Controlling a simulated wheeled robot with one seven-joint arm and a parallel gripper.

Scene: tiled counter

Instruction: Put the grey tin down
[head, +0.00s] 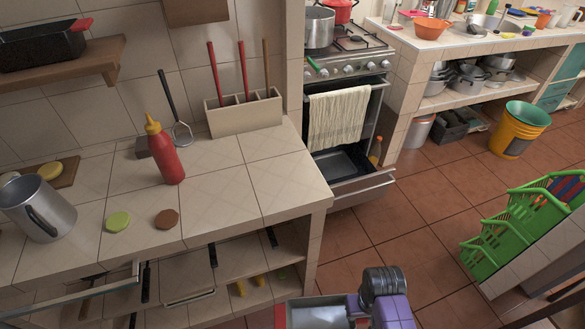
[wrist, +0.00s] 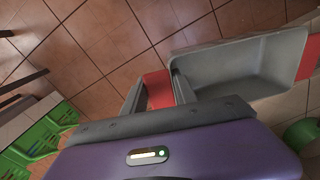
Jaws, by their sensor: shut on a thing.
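The grey tin is a rectangular loaf-type tin with red end handles. It shows in the wrist view (wrist: 245,65), gripped at its near red handle, with its open hollow visible. In the head view the tin (head: 316,314) is at the bottom edge, partly cut off, in front of the counter and over the floor. My gripper (wrist: 160,90) is shut on the red handle. In the head view only the purple body of my gripper shows, right of the tin; the fingertips are hard to make out there.
The oven door (head: 350,190) hangs open. A green rack (head: 515,225) stands right.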

